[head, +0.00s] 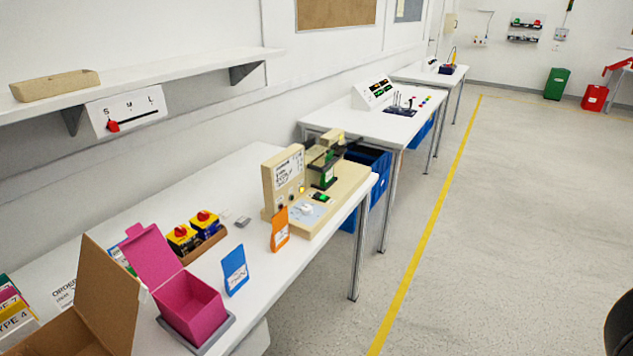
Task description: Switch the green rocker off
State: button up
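A small green rocker (320,198) sits on the deck of a beige bench machine (345,190) at the right end of the near white table. It is too small to tell which way it is tipped. Beside it are a grey plate with a white rotary knob (306,209) and an upright beige panel (284,180) with printed text and a small yellow light. A dark and green mechanism (326,165) stands behind the rocker. My gripper is not in view.
The near table (232,210) also bears a pink box (190,308), a blue card (235,270), an orange card (280,229) and red-yellow switches (193,232). Blue crates (372,170) stand behind the machine. The floor (500,230) on the right is clear, with a yellow line.

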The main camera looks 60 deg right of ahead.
aim_at(318, 195)
jog(key=l+z, duration=0.2)
jog(key=l, duration=0.3)
jog(key=i+l+z, duration=0.2)
jog(key=l, duration=0.25)
jog(key=l+z, duration=0.2)
jog(key=l, duration=0.25)
jog(key=i, duration=0.05)
